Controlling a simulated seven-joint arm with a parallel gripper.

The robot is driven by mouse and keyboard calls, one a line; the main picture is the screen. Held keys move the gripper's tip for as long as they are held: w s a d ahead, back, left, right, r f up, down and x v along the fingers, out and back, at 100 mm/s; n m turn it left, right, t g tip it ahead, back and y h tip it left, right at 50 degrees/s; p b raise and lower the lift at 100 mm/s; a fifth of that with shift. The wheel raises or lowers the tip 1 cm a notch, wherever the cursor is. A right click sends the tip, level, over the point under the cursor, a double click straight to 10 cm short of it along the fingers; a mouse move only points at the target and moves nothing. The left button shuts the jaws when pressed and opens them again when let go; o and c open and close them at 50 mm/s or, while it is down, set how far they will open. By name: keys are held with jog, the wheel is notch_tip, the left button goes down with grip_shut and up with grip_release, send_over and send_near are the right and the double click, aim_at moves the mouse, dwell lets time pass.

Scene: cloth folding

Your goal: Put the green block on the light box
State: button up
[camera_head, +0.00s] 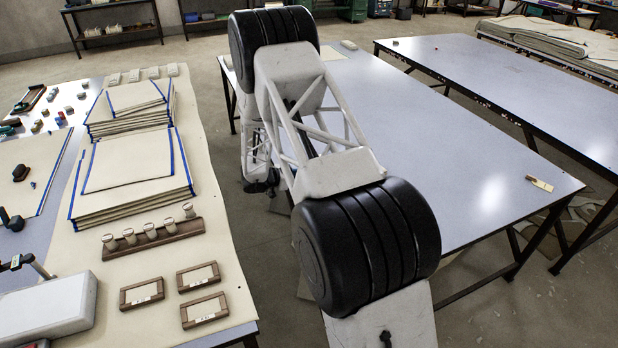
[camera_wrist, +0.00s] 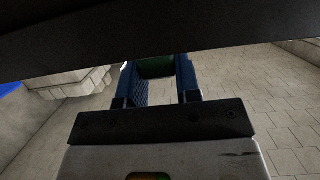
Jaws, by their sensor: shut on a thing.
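My gripper (camera_wrist: 157,66) shows in the wrist view, its two blue fingers on either side of a dark green block (camera_wrist: 156,70). It is shut on the block, whose upper part is cut off by a dark shape across the view. In the head view my arm hides the gripper, and the block cannot be made out there. A white, rounded box (camera_head: 48,308) lies at the lower left of the head view; it may be the light box, but I cannot tell for sure.
A mostly clear pale table (camera_head: 460,150) stands right of my arm. Pale stacked pieces (camera_wrist: 75,85) show in the wrist view.

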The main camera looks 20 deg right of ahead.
jog(key=shift+d, duration=0.6)
jog(key=shift+x, duration=1.4)
jog(key=shift+f, duration=0.15)
jog(key=shift+f, duration=0.25)
jog(key=o, duration=0.9)
jog(key=shift+v, duration=3.9)
